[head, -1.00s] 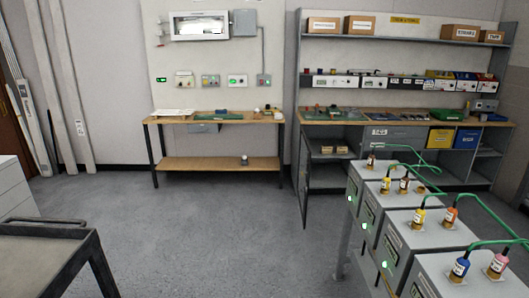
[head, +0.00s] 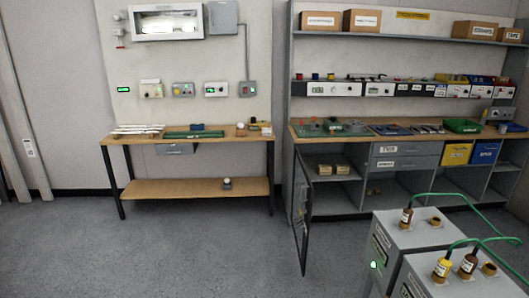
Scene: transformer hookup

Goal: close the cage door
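The cage door (head: 301,212), a narrow dark-framed panel, stands open at the left end of the right-hand workbench (head: 388,134). It juts out toward me over the floor and shows nearly edge-on. The cabinet opening (head: 338,195) beside it is uncovered, with small light-brown boxes (head: 333,170) on its shelf. Neither of my grippers is in the head view.
Grey transformer boxes (head: 407,232) with bushings and green cables stand at the lower right, in front of the workbench. A wooden-topped table (head: 190,140) stands against the wall at the left. The grey floor (head: 200,258) in the middle is clear.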

